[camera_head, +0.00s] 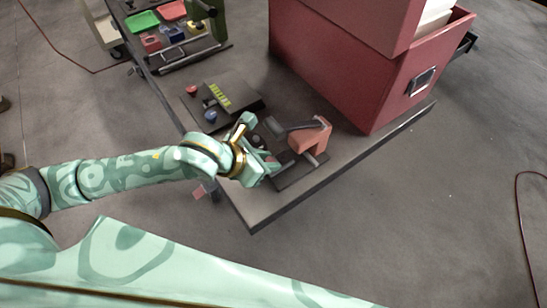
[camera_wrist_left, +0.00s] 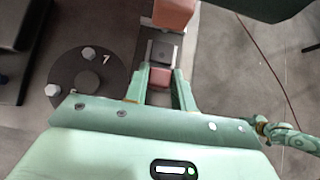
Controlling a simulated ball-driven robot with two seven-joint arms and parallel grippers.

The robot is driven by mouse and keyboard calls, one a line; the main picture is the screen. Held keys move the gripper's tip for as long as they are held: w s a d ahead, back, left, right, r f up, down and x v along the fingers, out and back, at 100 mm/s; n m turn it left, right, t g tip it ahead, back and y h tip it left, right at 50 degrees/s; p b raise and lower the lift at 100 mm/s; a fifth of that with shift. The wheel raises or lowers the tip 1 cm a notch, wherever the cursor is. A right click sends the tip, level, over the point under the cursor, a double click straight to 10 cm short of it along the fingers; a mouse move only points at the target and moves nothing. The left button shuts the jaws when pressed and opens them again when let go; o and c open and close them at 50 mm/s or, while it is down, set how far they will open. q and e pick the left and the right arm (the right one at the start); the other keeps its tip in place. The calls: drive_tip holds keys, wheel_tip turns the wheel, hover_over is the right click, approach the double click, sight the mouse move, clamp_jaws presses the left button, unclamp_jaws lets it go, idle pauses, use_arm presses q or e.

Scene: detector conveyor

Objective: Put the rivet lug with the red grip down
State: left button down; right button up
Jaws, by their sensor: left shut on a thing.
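My left gripper (camera_head: 268,156) is at the near part of the table, beside the salmon-coloured press (camera_head: 311,138) with its dark lever. In the left wrist view its fingers (camera_wrist_left: 160,76) are shut on the red grip of the rivet lug (camera_wrist_left: 158,78). A grey block (camera_wrist_left: 162,50) shows just beyond the red grip, in line with the press (camera_wrist_left: 175,12); I cannot tell whether it belongs to the lug or whether the lug touches anything below. In the head view the gripper hides most of the lug. My right gripper is not in view.
A round dark plate (camera_wrist_left: 88,75) with bolt heads lies left of the fingers. A dark panel (camera_head: 228,97) with red and blue knobs sits behind the gripper. A large red cabinet (camera_head: 400,78) fills the right side of the table. Coloured trays (camera_head: 143,22) stand farther back.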

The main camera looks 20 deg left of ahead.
sight(278, 160)
use_arm(q)
drive_tip(key=shift+w+d+f, duration=0.6)
drive_tip(key=shift+w+d, duration=0.1)
drive_tip(key=shift+w, duration=0.2)
drive_tip(key=shift+f, duration=0.2)
drive_tip(key=shift+s, duration=0.1)
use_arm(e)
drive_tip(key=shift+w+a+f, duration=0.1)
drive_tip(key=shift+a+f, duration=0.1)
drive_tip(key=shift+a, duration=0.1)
use_arm(q)
drive_tip(key=shift+f+b, duration=0.2)
drive_tip(key=shift+b, duration=0.1)
drive_tip(key=shift+s+a+f, duration=0.1)
drive_tip(key=shift+a+f, duration=0.05)
drive_tip(key=shift+f, duration=0.2)
drive_tip(key=c, duration=1.2)
unclamp_jaws()
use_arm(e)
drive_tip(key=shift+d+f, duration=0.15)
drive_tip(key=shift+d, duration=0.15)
use_arm(q)
drive_tip(key=shift+o, duration=0.2)
